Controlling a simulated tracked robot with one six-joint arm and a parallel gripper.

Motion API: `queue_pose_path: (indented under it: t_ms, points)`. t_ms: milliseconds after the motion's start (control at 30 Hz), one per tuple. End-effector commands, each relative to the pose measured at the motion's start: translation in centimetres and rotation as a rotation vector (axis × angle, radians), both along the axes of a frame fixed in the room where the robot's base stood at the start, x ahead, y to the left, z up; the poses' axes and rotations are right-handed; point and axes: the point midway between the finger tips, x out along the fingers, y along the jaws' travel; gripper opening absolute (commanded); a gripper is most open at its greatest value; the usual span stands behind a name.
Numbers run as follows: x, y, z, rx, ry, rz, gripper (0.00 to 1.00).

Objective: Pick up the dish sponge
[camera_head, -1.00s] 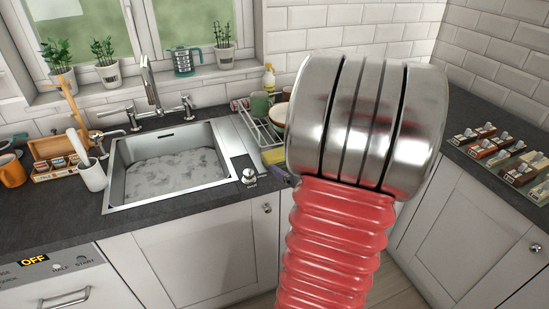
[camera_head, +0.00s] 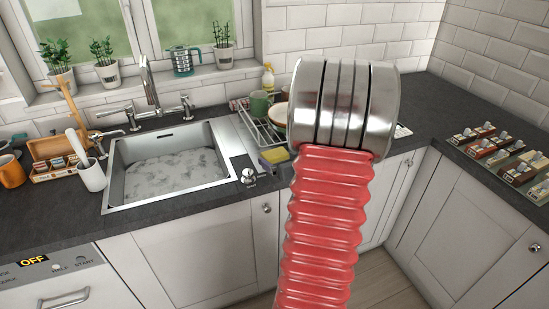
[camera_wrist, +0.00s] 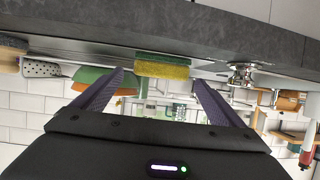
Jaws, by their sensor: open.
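The dish sponge (camera_head: 274,156), yellow and green, lies at the counter's front edge right of the sink. It also shows in the wrist view (camera_wrist: 162,70), upside down, as a yellow layer and a green layer. My gripper (camera_wrist: 158,78) is open, with its two purple fingers apart and the sponge between and beyond their tips. No contact between fingers and sponge shows. In the head view, my red and silver arm hides most of the gripper; only a bit of purple finger shows just below the sponge.
The sink (camera_head: 172,165) is left of the sponge, with a small metal fitting (camera_head: 249,176) between them. A dish rack (camera_head: 262,130) with a green mug (camera_head: 259,104) stands behind the sponge. The counter's front edge runs close to the gripper.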

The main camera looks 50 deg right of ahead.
Motion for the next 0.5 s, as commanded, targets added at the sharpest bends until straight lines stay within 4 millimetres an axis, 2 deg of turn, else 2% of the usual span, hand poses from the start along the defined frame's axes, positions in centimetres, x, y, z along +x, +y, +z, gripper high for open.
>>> queue_pose_path:
  t_ms: [267, 500]
  points:
    - [0.2, 0.0, -0.1, 0.000, 0.000, 0.000, 0.92]
    - [2.0, -0.8, -1.1, 0.002, 0.000, 0.001, 0.92]
